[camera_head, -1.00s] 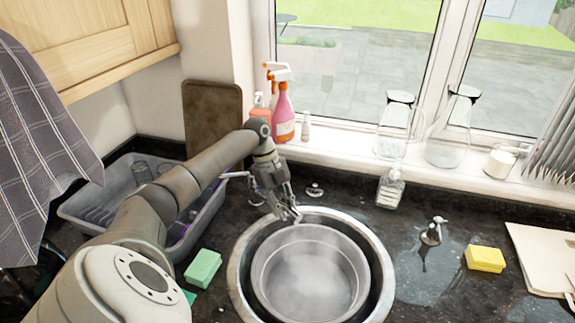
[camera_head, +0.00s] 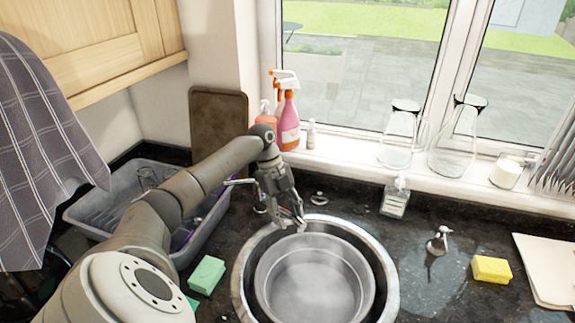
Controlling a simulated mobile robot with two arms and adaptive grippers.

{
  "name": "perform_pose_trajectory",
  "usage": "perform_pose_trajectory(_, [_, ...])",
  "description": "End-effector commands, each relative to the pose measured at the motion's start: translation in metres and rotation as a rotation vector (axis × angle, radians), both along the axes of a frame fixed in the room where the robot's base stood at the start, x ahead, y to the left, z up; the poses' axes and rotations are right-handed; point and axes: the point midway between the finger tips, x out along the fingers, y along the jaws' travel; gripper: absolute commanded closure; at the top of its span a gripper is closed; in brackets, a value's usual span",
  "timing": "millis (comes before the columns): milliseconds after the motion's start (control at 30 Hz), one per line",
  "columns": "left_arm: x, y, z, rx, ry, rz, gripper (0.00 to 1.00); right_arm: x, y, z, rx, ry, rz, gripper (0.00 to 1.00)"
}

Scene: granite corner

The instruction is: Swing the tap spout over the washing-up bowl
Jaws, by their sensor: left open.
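The washing-up bowl (camera_head: 315,306) is a round grey tub set inside the round steel sink (camera_head: 391,296). The tap stands behind the sink on its left side; its thin metal lever (camera_head: 238,182) sticks out to the left. My left gripper (camera_head: 291,222) is in front of the tap, fingers pointing down, at the sink's back-left rim. It is open and hides most of the tap and spout, so I cannot tell whether the fingers touch it. My right gripper is not in view.
A grey crate (camera_head: 88,222) stands left, partly behind my arm. A green sponge (camera_head: 207,275) lies left of the sink. A soap bottle (camera_head: 395,199), chrome fitting (camera_head: 438,242) and yellow sponge (camera_head: 491,270) are to the right. Spray bottles (camera_head: 288,125) stand on the sill.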

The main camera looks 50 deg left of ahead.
Motion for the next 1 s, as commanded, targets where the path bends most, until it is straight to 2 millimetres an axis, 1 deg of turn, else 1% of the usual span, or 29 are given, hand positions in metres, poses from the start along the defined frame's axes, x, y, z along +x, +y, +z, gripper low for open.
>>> perform_pose_trajectory(167, [0.001,0.012,0.029,0.001,-0.008,0.003,0.57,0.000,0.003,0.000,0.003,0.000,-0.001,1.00])
perform_pose_trajectory(400, [-0.001,0.033,0.077,0.000,-0.007,0.003,0.57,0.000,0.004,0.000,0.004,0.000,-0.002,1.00])
perform_pose_trajectory(500, [-0.002,0.039,0.091,0.000,-0.005,0.002,0.57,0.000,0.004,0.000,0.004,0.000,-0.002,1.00])
perform_pose_trajectory(700, [-0.003,0.045,0.105,0.000,-0.004,0.002,0.57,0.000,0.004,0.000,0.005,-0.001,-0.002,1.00])
perform_pose_trajectory(1000, [-0.003,0.046,0.106,0.000,-0.003,0.001,0.57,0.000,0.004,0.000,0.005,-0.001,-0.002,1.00])
